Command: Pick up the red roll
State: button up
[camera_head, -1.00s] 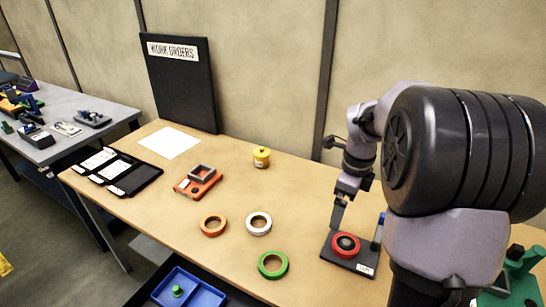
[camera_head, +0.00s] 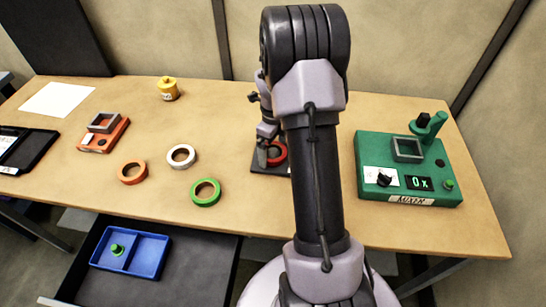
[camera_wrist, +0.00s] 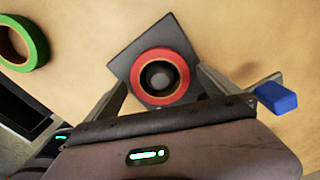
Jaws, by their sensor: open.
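The red roll (camera_wrist: 160,76) sits on a dark square base plate (camera_wrist: 124,58), around a dark round hub, in the wrist view. In the head view the red roll (camera_head: 278,154) is partly hidden by my arm and gripper. My gripper (camera_wrist: 163,84) is open in the wrist view. Its two fingers stand on the left and right of the red roll, apart from each other. I cannot tell whether they touch the roll or how high they are above the plate.
A blue block (camera_wrist: 277,97) is right of my right finger. Green (camera_head: 206,193), white (camera_head: 181,156) and orange (camera_head: 132,172) rolls lie left on the table. A green mixer box (camera_head: 405,172) stands right. An open drawer with a blue tray (camera_head: 148,259) is below the table's front edge.

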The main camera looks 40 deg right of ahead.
jog(key=shift+f, duration=0.6)
jog(key=shift+r, duration=0.15)
jog(key=shift+c, duration=0.4)
jog(key=c, duration=1.4)
jog(key=shift+r, duration=0.15)
